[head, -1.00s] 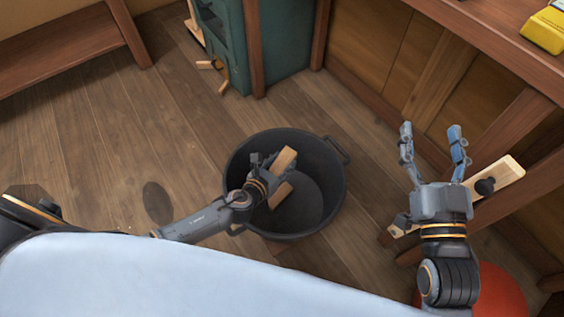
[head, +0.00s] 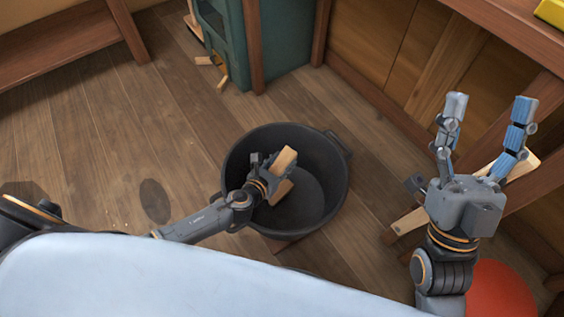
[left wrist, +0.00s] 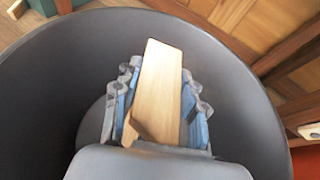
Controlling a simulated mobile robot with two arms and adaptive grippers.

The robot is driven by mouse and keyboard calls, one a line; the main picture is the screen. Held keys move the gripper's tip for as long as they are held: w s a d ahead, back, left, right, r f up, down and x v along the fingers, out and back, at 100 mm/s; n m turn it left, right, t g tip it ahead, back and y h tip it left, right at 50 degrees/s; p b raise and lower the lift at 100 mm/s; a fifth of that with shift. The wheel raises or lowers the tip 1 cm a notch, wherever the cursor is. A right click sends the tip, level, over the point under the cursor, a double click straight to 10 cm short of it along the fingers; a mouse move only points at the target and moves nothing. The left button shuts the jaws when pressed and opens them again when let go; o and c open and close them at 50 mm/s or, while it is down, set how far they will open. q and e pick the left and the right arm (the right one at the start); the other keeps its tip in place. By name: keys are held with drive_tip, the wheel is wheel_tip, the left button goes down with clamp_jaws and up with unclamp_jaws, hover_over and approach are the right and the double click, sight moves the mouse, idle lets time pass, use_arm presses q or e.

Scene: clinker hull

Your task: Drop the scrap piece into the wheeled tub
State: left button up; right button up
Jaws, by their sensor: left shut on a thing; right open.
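The wheeled tub (head: 324,160) is a dark grey round bin on the floor, with side handles; its wheels are hidden. The scrap piece (head: 284,160) is a pale wooden block, held over the tub's opening. My left gripper (head: 270,170) is shut on it, within the tub's outline. In the left wrist view the scrap piece (left wrist: 160,85) stands between the blue-padded fingers of the left gripper (left wrist: 155,105), ringed by the tub's wall (left wrist: 55,85). A second wooden face shows below it; I cannot tell if it is a separate piece. My right gripper (head: 487,125) is open and empty.
A wooden bench (head: 480,30) with a yellow item (head: 552,12) stands at the right. A green cabinet (head: 285,45) is behind the tub, with small wood bits (head: 218,75) by it. A red round object (head: 500,290) sits lower right.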

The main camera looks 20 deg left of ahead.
idle(0.3)
use_arm(q)
drive_tip(key=o, duration=1.3)
drive_tip(key=shift+s, duration=0.1)
drive_tip(key=v, duration=1.1)
drive_tip(key=shift+s+a+r, duration=0.15)
drive_tip(key=shift+s, duration=0.25)
